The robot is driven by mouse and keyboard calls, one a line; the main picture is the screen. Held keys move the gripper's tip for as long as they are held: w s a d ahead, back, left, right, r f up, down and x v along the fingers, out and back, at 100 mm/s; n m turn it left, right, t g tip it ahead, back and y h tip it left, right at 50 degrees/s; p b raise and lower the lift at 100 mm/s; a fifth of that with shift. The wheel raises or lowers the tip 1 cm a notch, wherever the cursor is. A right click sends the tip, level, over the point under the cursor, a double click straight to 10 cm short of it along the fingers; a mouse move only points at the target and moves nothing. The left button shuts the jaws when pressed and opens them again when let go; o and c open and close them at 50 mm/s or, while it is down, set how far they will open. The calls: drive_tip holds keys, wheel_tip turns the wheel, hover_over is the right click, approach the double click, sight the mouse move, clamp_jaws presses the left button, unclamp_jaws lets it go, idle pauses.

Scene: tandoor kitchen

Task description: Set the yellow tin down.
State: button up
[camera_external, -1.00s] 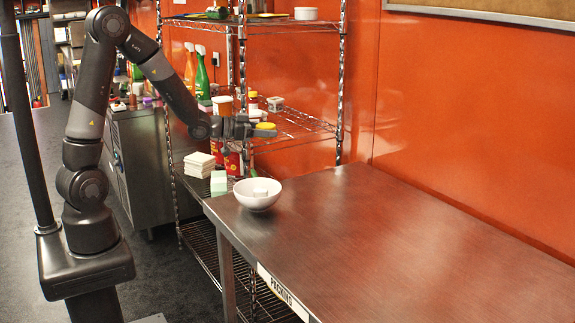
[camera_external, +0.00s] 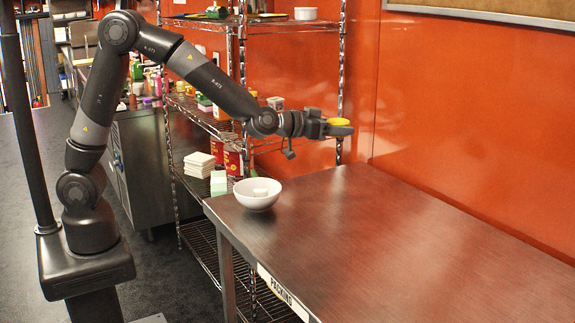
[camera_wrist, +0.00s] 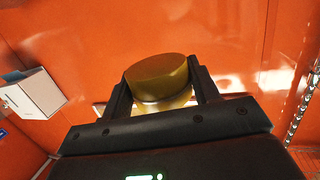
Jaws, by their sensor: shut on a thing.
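The yellow tin (camera_external: 339,121) is round and held in my gripper (camera_external: 340,129), above the far end of the steel table (camera_external: 400,235). It also shows in the wrist view (camera_wrist: 158,80), between the two dark fingers of my gripper (camera_wrist: 160,88), which are shut on it. The tin is well clear of the table top. Part of its side is hidden by the fingers in the external view.
The rest of the table top is bare. A wire shelf rack (camera_external: 341,80) with several items stands behind, and the orange wall (camera_external: 470,120) runs along the table's far side.

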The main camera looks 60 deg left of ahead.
drive_tip(key=s+d+f+n+y, duration=0.1)
drive_tip(key=s+d, duration=0.5)
drive_tip(key=d, duration=0.5)
drive_tip(key=s+d+f+n+y, duration=0.1)
drive_tip(key=s+d+y, duration=0.1)
drive_tip(key=s+d, duration=0.65)
drive_tip(key=s+d+f, duration=0.3)
drive_tip(key=s+d, duration=0.4)
drive_tip(key=s, duration=0.1)
drive_tip(key=s+d+f, duration=0.3)
drive_tip(key=s+d, duration=0.4)
drive_tip(key=s, duration=0.1)
drive_tip(key=f, duration=0.4)
drive_tip(key=shift+w+a+f, duration=0.15)
drive_tip(key=shift+w+f, duration=0.15)
drive_tip(key=shift+w, duration=0.05)
hover_over(353, 296)
wheel_tip(353, 296, down, 7)
drive_tip(key=shift+f, duration=0.1)
drive_tip(key=shift+f+t, duration=0.3)
drive_tip(key=shift+f, duration=1.35)
drive_tip(key=shift+f, duration=0.1)
